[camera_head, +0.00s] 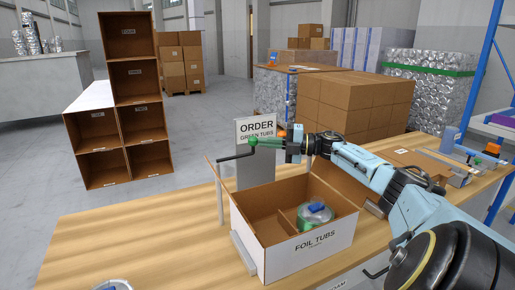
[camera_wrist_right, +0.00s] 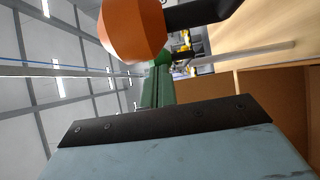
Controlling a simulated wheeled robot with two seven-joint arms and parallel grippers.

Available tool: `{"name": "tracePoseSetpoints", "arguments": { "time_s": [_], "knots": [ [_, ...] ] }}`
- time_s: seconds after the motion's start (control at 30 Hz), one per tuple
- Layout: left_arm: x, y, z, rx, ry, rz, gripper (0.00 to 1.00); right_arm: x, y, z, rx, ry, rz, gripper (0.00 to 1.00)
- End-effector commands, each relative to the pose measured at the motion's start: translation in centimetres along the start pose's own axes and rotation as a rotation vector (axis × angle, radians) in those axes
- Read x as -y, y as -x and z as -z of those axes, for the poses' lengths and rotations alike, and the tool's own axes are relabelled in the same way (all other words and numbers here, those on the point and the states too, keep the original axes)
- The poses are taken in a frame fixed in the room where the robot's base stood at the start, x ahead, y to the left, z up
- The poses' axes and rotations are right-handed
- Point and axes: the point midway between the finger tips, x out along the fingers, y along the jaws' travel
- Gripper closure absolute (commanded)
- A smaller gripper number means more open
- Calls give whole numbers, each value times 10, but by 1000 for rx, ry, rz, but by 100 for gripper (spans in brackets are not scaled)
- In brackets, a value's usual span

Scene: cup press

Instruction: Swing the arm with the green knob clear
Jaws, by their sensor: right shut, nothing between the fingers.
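The green knob (camera_head: 253,142) is a small ball at the end of a dark crank-like arm (camera_head: 236,156), which reaches right from a thin grey upright post (camera_head: 220,195) behind the open box. My right gripper (camera_head: 267,143) is shut and empty, with its greenish fingertips right at the knob's right side. I cannot tell whether they touch it. In the right wrist view the green knob (camera_wrist_right: 163,55) shows small just beyond the green fingers (camera_wrist_right: 152,88).
An orange knob (camera_wrist_right: 132,28) on a dark arm (camera_wrist_right: 205,12) is close beside my right gripper. The open white box (camera_head: 310,250) labelled FOIL TUBS holds a foil tub (camera_head: 315,213). An order sign (camera_head: 256,130) stands behind. The table's left part (camera_head: 130,235) is mostly clear.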

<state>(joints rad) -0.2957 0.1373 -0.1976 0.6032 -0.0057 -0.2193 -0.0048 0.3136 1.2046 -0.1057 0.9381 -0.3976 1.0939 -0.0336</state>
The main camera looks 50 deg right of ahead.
Motion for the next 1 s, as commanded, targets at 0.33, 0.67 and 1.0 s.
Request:
{"name": "tracePoseSetpoints", "arguments": {
  "time_s": [0.33,0.67,1.0],
  "knots": [
    [-1,-1,6,-10,1,-1,64,0,2,-3,12,0,-4,100],
    [-2,1,8,-13,1,-2,64,-13,1,-2,9,2,-5,100],
    [-10,8,10,-15,7,-13,64,-79,6,-1,9,6,-9,100]
  ]
}}
